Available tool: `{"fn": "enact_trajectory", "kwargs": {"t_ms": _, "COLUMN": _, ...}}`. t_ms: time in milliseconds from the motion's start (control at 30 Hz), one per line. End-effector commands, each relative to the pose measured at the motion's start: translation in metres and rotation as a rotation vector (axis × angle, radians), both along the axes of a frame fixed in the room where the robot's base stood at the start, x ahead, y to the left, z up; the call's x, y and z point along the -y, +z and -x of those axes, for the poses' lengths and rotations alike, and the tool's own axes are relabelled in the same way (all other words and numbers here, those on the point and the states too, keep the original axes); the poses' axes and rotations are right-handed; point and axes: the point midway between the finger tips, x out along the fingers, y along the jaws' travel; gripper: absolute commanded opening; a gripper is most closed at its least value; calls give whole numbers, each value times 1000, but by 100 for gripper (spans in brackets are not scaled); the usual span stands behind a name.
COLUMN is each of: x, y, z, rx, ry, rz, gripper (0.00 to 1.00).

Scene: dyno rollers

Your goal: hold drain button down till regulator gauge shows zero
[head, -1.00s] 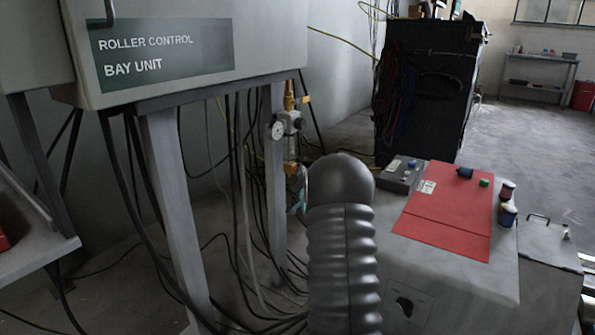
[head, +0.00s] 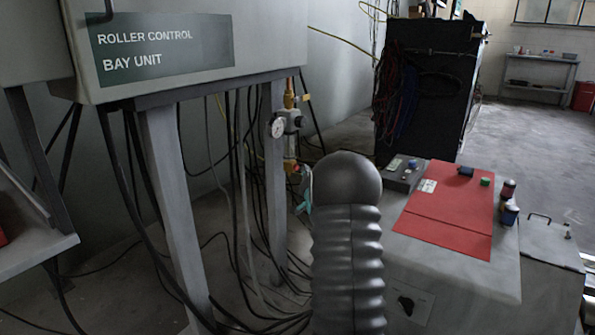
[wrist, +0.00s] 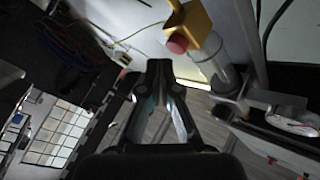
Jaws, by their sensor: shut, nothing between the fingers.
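The regulator (head: 292,122) hangs by the stand's right leg, with a round white gauge (head: 277,128) on its left side. The gauge needle is too small to read. A red drain button (head: 293,168) sits at its lower end. In the wrist view the red button (wrist: 176,45) is on a yellow block, just beyond and slightly right of the fingertips. My gripper (wrist: 159,66) is shut and empty, its tips close to the button; I cannot tell whether they touch. In the head view my arm hides most of the gripper; a teal part of it shows below the regulator.
The roller control cabinet (head: 170,50) stands on legs at the left, with many cables hanging below. A grey console (head: 455,265) with a red top panel (head: 440,220) stands at the right. A dark cabinet (head: 425,90) is behind. Open floor lies at the back right.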

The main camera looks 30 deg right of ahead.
Motion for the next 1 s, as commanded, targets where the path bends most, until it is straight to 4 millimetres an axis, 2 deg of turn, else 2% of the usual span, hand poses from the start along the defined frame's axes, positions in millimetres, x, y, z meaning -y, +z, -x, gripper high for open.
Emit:
{"fn": "enact_trajectory", "kwargs": {"t_ms": 367, "x": 2, "y": 0, "z": 4, "rx": 0, "ry": -2, "rz": 1, "gripper": 0}}
{"fn": "enact_trajectory", "kwargs": {"t_ms": 1000, "x": 20, "y": 0, "z": 47, "rx": 0, "ry": -1, "rz": 1, "gripper": 0}}
